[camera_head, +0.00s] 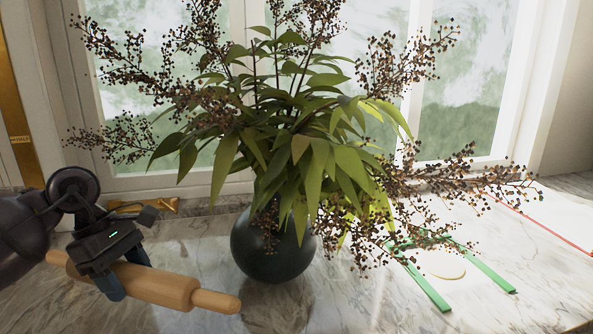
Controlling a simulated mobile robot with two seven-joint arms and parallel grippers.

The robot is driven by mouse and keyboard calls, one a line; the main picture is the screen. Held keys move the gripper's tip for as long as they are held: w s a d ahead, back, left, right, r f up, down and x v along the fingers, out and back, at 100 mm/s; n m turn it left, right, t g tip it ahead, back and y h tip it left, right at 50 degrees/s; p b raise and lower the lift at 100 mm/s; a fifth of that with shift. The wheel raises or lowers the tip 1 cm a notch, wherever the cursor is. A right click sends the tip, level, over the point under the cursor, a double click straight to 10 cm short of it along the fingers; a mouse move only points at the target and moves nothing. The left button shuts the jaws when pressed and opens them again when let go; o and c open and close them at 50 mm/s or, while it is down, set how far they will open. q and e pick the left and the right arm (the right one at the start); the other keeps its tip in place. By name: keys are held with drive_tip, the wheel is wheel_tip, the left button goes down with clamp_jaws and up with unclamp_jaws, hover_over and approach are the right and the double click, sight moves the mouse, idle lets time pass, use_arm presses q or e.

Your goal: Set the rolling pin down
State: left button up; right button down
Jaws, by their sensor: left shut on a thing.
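A light wooden rolling pin (158,287) lies at a slant in the lower left of the head view, with one handle toward the vase. My left gripper (125,279) comes in from the left and is shut on the rolling pin's body, its dark fingers on either side. The pin is close over the marble counter (340,305); I cannot tell whether it touches it. My right gripper is not in view.
A dark round vase (272,250) with a large leafy plant (300,150) stands right of the pin. A green-edged object (427,287) lies farther right, partly behind berry sprigs. A red-edged white item (550,215) is at the far right. The front counter is clear.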

use_arm(q)
drive_tip(key=s+d+f+m+g+y, duration=0.1)
drive_tip(key=d+f+m, duration=0.1)
drive_tip(key=f+m, duration=0.1)
drive_tip(key=s+d+f+m+g+y, duration=0.1)
drive_tip(key=d+f+m, duration=0.1)
drive_tip(key=f+m, duration=0.2)
drive_tip(key=d+f+m+g+y, duration=0.1)
drive_tip(key=d+f+m, duration=0.2)
drive_tip(key=m, duration=0.3)
drive_tip(key=shift+s+d+f+y, duration=0.1)
drive_tip(key=shift+s+f+y, duration=0.3)
drive_tip(key=shift+f, duration=0.15)
drive_tip(key=shift+s+d+f+m+y, duration=0.2)
drive_tip(key=shift+f+m, duration=0.2)
drive_tip(key=shift+m, duration=0.15)
drive_tip(key=shift+s+d+f+m+y, duration=0.15)
drive_tip(key=shift+f+m, duration=0.2)
drive_tip(key=shift+m, duration=0.2)
drive_tip(key=shift+a+r, duration=0.1)
